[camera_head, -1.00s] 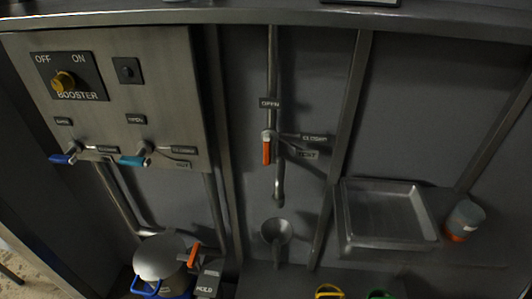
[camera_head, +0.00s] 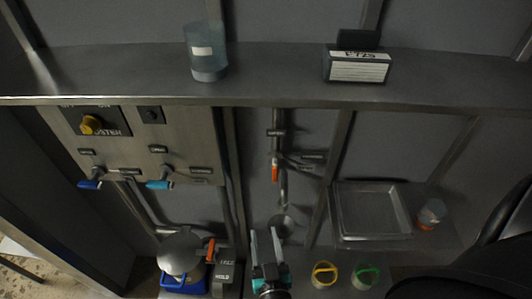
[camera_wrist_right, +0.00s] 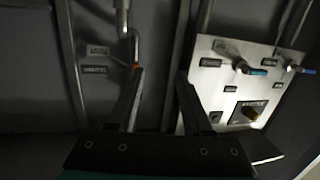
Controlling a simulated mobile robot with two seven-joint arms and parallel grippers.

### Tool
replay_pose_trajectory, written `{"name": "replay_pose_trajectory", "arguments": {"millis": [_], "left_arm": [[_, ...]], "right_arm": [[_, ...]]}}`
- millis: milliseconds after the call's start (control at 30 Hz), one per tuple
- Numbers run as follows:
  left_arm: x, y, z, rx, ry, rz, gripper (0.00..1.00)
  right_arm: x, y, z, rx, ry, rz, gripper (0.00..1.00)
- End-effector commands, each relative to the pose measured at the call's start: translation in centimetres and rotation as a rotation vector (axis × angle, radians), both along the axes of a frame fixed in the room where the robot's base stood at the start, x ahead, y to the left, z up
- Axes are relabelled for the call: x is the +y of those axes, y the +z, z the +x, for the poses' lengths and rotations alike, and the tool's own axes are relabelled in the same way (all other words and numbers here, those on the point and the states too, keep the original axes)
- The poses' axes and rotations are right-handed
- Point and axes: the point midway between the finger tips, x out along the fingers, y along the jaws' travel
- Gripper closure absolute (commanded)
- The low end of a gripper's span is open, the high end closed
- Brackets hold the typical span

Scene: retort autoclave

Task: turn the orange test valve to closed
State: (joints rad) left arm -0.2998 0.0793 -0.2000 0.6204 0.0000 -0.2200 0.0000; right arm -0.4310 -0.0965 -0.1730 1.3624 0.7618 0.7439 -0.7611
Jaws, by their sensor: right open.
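The orange test valve handle (camera_head: 275,172) hangs down along its vertical pipe, below the OPEN label (camera_head: 276,133). The CLOSED label (camera_head: 312,157) is to its right, with the TEST label just below that. My right gripper (camera_head: 265,232) is open and empty, fingers pointing up, below the handle and apart from it in the head view. In the right wrist view, the orange handle (camera_wrist_right: 137,70) shows small and partly hidden beyond the tip of the left-hand finger. My left gripper is not in view.
A panel with a yellow booster knob (camera_head: 91,124), a blue lever (camera_head: 90,185) and a teal lever (camera_head: 159,184) is on the left. A shelf (camera_head: 270,82) crosses above. A metal tray (camera_head: 372,238) is on the right.

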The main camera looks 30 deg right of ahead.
Motion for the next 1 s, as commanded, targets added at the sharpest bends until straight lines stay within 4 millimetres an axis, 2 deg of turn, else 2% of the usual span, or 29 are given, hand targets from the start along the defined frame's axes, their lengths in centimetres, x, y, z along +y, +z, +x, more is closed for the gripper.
{"name": "replay_pose_trajectory", "arguments": {"millis": [33,100,233,367,467,800,1000], "left_arm": [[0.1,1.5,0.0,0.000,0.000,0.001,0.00],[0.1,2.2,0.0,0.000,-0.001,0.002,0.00],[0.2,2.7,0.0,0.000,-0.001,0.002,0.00],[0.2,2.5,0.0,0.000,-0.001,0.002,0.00],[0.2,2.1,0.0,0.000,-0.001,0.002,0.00],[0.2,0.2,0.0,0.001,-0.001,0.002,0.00],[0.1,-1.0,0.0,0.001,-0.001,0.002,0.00]], "right_arm": [[-0.9,3.0,0.0,-0.036,-0.056,-0.006,0.50],[-1.8,5.0,-0.2,-0.069,-0.118,-0.014,0.50],[-2.9,6.9,-0.5,-0.099,-0.183,-0.022,0.50],[-3.5,7.1,0.1,-0.107,-0.198,-0.026,0.50],[-4.2,7.0,1.3,-0.109,-0.197,-0.026,0.50],[-8.0,6.9,7.5,-0.110,-0.194,-0.026,0.50],[-9.9,6.9,10.6,-0.108,-0.193,-0.025,0.50]]}}
